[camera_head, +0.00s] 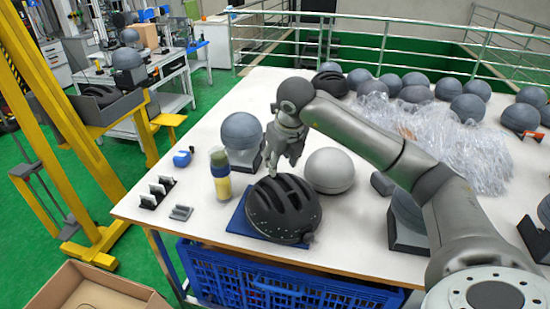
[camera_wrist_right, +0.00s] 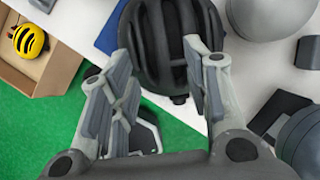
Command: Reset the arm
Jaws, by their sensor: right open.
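My right arm reaches in from the right in the head view, and its gripper (camera_head: 284,160) hangs over the table (camera_head: 130,206), just behind and above a black bike helmet (camera_head: 284,207). The helmet rests on a blue pad (camera_head: 237,222) near the table's front edge. In the wrist view the two fingers of the right gripper (camera_wrist_right: 160,58) are spread apart with nothing held between them. The helmet (camera_wrist_right: 172,40) shows beyond the fingertips there. My left gripper is in neither view.
A grey headform (camera_head: 241,131) on a stand and a yellow-labelled bottle (camera_head: 220,178) stand left of the gripper. A pale dome (camera_head: 329,170) is to the right. Clear plastic wrap (camera_head: 450,145) and several domes fill the back. A blue crate (camera_head: 285,290) sits below the front edge.

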